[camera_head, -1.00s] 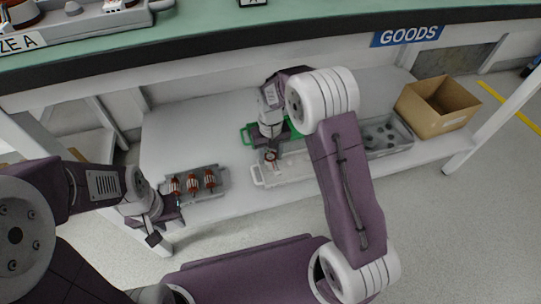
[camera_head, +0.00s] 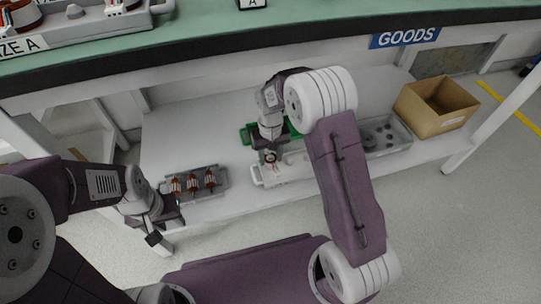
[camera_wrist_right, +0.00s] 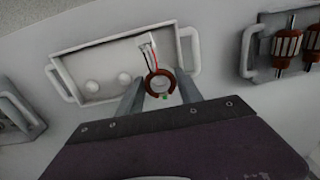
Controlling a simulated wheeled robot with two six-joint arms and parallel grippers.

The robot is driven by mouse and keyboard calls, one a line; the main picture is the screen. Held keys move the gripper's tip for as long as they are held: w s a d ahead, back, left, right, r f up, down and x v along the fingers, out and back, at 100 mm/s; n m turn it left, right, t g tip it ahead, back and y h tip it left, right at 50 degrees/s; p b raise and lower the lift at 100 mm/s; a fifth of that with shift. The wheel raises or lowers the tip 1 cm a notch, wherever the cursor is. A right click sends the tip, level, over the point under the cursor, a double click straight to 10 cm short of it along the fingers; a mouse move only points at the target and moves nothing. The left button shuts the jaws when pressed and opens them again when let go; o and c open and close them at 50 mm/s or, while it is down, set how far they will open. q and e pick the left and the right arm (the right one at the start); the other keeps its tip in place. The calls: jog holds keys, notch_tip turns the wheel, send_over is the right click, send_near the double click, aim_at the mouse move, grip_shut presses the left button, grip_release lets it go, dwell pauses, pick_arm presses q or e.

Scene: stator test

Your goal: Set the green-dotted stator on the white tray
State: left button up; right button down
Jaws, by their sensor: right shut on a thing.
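My right gripper (camera_wrist_right: 160,92) is shut on the green-dotted stator (camera_wrist_right: 151,84), a copper-brown ring with red, black and white leads. A small green dot shows on its near side. The white tray (camera_wrist_right: 63,75) lies beneath, with two white round shapes in it. The stator shows over the near part of that tray in the right wrist view; I cannot tell whether they touch. In the head view the right gripper (camera_head: 270,153) is over the left part of the white tray (camera_head: 259,180). My left gripper (camera_head: 165,226) is at the lower left; its jaw opening is unclear.
A grey tray (camera_head: 222,184) with 3 red-and-white rotors stands left of the white tray. A green tray (camera_head: 246,135) is partly hidden behind my right gripper. A grey tray (camera_head: 407,141) with dark round parts and a cardboard box (camera_head: 435,122) are to the right. The green-topped bench (camera_head: 320,12) overhangs the shelf.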

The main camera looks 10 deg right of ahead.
jog(key=shift+f, duration=0.2)
jog(key=shift+f, duration=0.85)
jog(key=shift+f, duration=0.25)
dwell(0.4)
jog(key=c, duration=0.9)
grip_release()
jog(key=shift+c, duration=0.2)
jog(key=shift+r, duration=0.1)
